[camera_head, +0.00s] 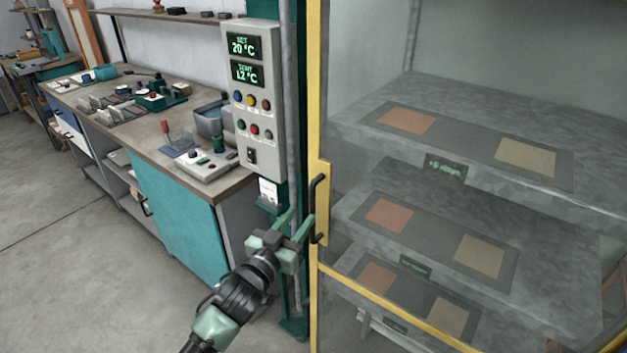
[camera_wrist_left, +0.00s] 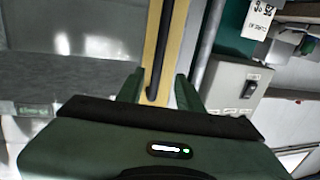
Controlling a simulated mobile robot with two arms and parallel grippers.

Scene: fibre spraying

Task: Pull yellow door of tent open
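The yellow-framed door (camera_head: 313,120) of the tent has a clear panel and stands upright at the right of the head view; it looks shut. Its black vertical handle (camera_head: 317,208) is on the left edge of the frame. My left gripper (camera_head: 298,219) is just left of the handle, with its green fingers apart and empty. In the left wrist view the handle (camera_wrist_left: 160,50) and yellow frame (camera_wrist_left: 175,45) appear between the two open fingertips (camera_wrist_left: 158,88). I cannot tell whether the fingers touch the handle. My right gripper is not in view.
Inside the tent are grey shelves (camera_head: 355,118) with orange and tan panels. A control box (camera_head: 257,150) with displays and buttons hangs on a green post (camera_head: 296,30) left of the door. A workbench (camera_head: 130,130) with tools stands further left. The floor (camera_head: 70,235) at left is clear.

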